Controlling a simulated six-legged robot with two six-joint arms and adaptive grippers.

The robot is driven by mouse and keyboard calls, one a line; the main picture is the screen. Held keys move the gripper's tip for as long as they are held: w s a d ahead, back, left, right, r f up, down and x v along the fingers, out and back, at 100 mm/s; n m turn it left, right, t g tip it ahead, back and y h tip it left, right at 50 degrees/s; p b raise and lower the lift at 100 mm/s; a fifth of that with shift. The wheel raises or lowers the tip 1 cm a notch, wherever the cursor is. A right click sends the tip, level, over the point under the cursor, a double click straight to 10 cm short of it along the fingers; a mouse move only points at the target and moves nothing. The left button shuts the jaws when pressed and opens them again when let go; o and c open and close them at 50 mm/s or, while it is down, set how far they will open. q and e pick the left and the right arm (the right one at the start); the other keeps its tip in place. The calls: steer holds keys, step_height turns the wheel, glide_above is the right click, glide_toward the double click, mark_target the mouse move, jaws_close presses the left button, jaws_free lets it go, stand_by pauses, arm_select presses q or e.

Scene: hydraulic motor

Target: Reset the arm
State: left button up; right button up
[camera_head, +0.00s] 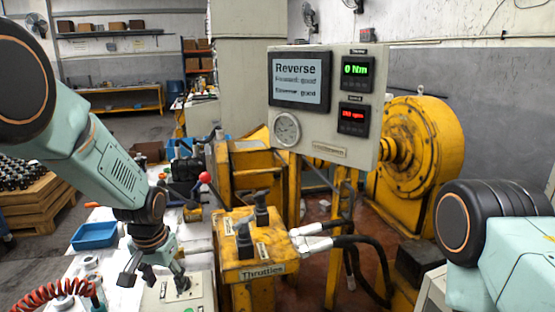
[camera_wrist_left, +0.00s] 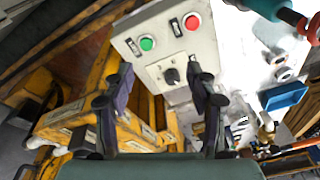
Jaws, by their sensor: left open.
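My left arm comes in from the left in the head view, and its gripper (camera_head: 155,277) points down over a pale control box (camera_head: 162,300) at the bottom. In the left wrist view my left gripper (camera_wrist_left: 157,82) is open and empty, its two dark fingers apart. Between and beyond them lies the control box (camera_wrist_left: 150,55), with a green button (camera_wrist_left: 147,44), a red button (camera_wrist_left: 191,22) and a black rotary knob (camera_wrist_left: 171,76). I cannot tell whether a finger touches the box. My right arm shows at the right edge of the head view, its gripper out of frame.
A yellow throttle stand (camera_head: 262,255) with black levers stands right of the left gripper. Behind it are a display panel (camera_head: 325,105) reading "Reverse" and a yellow motor housing (camera_head: 420,150). A blue bin (camera_head: 95,236) and a red coiled hose (camera_head: 50,292) lie to the left.

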arm_select(q)
steer(key=s+d+f+n+t+b, duration=0.1)
steer(key=s+d+f+t, duration=0.1)
steer(key=s+f, duration=0.9)
steer(key=s+f+g+b, duration=0.1)
steer(key=s+f, duration=0.3)
steer(key=s, duration=0.5)
steer(key=s+f+g+b, duration=0.1)
steer(key=s+f, duration=0.3)
steer(key=s, duration=0.4)
steer(key=s+f+n+g+b, duration=0.1)
steer(key=s+f, duration=0.3)
steer(key=s, duration=0.5)
steer(key=shift+s+a+f+g+h, duration=0.3)
steer(key=shift+f+g, duration=0.1)
steer(key=shift+g, duration=0.2)
steer(key=shift+d, duration=0.1)
